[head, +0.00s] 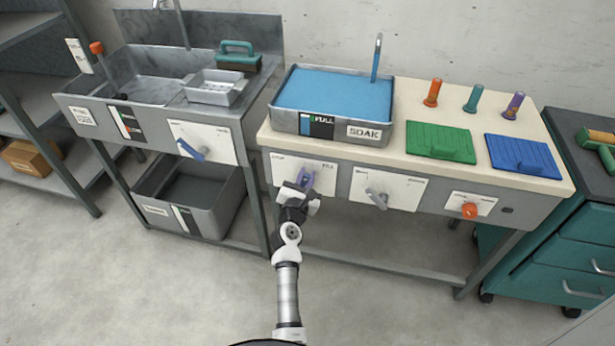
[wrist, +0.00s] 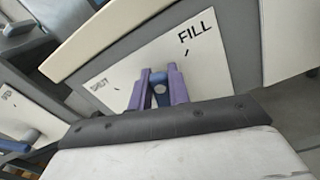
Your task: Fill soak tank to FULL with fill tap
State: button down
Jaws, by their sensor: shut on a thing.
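The grey soak tank (head: 288,120) stands on the left of the cream bench top, its blue water (head: 325,90) high and close under the rim. Its front has a SOAK label and a level gauge (head: 317,126) with FULL at the top. The exact level on the gauge is too small to read. Below is the fill tap's white plate (head: 325,188), marked SHUT on the left and FILL on the right; it also shows in the wrist view (wrist: 205,65). My gripper (head: 303,187) is shut on the purple-blue fill tap handle (wrist: 160,97), which it partly hides; the handle's exact angle is unclear.
Right of the fill tap are a grey tap (head: 377,197) and an orange knob (head: 469,210). Green (head: 438,139) and blue (head: 522,153) boards lie on the bench. The rinse sink (head: 140,75) stands left. The floor in front is clear.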

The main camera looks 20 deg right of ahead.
jog(key=n+p, duration=0.1)
jog(key=w+a+n+p, duration=0.1)
jog(key=n, duration=0.1)
jog(key=shift+a+r, duration=0.25)
jog(key=shift+r, duration=0.1)
jog(key=n, duration=0.1)
jog(key=w+a+n+p, duration=0.1)
jog(key=n, duration=0.1)
jog(key=shift+a+f+p, duration=0.1)
jog(key=shift+a+p, duration=0.1)
jog(key=shift+p, duration=0.1)
jog(key=n, duration=0.1)
jog(key=w+a+n+p, duration=0.1)
jog(key=n, duration=0.1)
jog(key=shift+a+f, duration=0.25)
jog(key=shift+f, duration=0.1)
jog(key=shift+w+a+f+n+p, duration=0.2)
jog(key=shift+a+f+n+p, duration=0.1)
jog(key=shift+n, duration=0.4)
jog(key=shift+w+a+f+n+p, duration=0.15)
jog(key=shift+a+f+n, duration=0.1)
jog(key=shift+n, duration=0.45)
jog(key=c, duration=1.3)
grip_release()
jog(key=shift+f, duration=0.1)
jog(key=b+v, duration=0.1)
jog(key=v, duration=1.2)
jog(key=shift+s+a, duration=0.25)
jog(key=shift+s, duration=0.05)
